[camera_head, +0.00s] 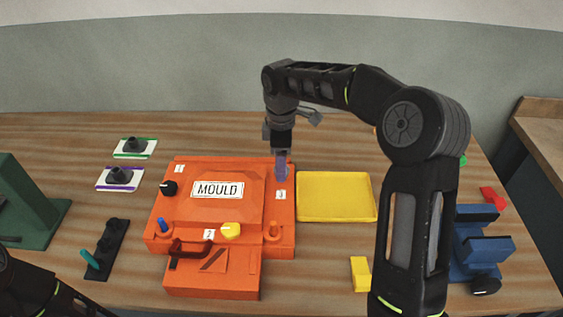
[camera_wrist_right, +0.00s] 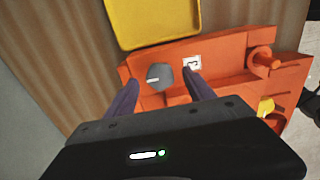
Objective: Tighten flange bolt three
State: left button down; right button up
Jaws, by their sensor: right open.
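The orange mould (camera_head: 215,200) sits on the wooden table, with a white "MOULD" label on top. A black knob-like bolt (camera_head: 169,187) is beside label 1, and a yellow one (camera_head: 231,230) is beside label 2. Label 3 (camera_head: 281,194) is at the mould's right side. In the right wrist view, a dark grey bolt head (camera_wrist_right: 158,77) with a white line is next to label 3 (camera_wrist_right: 192,62). My right gripper (camera_head: 281,168) points down over this corner. Its open fingers (camera_wrist_right: 160,84) are on either side of the grey bolt head, which it hides in the head view. My left gripper is out of view.
A yellow tray (camera_head: 337,197) lies right of the mould. A black rack (camera_head: 107,250) with a teal piece is at the left. Two white plates with dark knobs (camera_head: 135,147) are at the back left. A blue fixture (camera_head: 478,247) is at the right.

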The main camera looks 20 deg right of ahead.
jog(key=shift+f, duration=0.55)
grip_shut()
dwell(0.4)
